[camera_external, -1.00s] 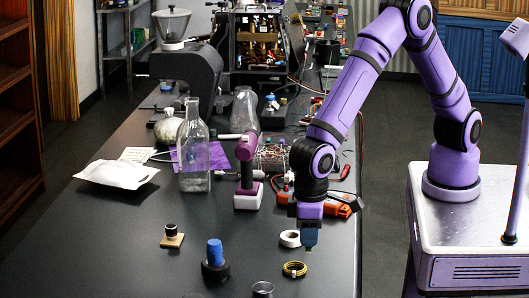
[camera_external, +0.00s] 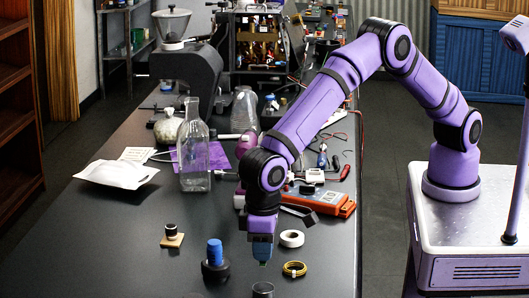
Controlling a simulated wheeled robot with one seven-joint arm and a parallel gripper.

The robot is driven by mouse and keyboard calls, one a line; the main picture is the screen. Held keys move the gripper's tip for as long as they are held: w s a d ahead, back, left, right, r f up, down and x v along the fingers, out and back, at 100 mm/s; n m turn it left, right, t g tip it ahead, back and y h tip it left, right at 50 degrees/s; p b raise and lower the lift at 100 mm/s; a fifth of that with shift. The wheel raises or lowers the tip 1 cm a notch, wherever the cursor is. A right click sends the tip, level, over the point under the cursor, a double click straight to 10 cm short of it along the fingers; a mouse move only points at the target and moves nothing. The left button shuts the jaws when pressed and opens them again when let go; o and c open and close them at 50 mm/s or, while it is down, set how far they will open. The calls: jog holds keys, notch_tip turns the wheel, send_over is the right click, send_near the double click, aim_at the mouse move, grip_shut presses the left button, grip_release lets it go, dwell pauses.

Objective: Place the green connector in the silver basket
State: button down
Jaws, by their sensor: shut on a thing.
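My gripper (camera_external: 262,256) points straight down over the near part of the dark table. It is shut on the green connector (camera_external: 263,263), of which only a small green bit shows at the fingertips; the fingers hide the rest. A small round silver basket (camera_external: 263,291) stands on the table at the bottom edge of the picture, partly cut off. My gripper is above the table and just behind the basket in the picture, with a gap between the connector and the basket rim.
A blue cylinder in a black base (camera_external: 215,258) stands close left of my gripper. A yellow-black ring (camera_external: 294,269) and a white tape roll (camera_external: 291,238) lie to the right. A wooden block with a black knob (camera_external: 171,237) is farther left. A glass bottle (camera_external: 194,150) stands behind.

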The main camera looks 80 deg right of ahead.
jog(key=shift+f, duration=3.25)
jog(key=c, duration=1)
grip_release()
jog(key=shift+c, duration=0.2)
jog(key=shift+r, duration=3.55)
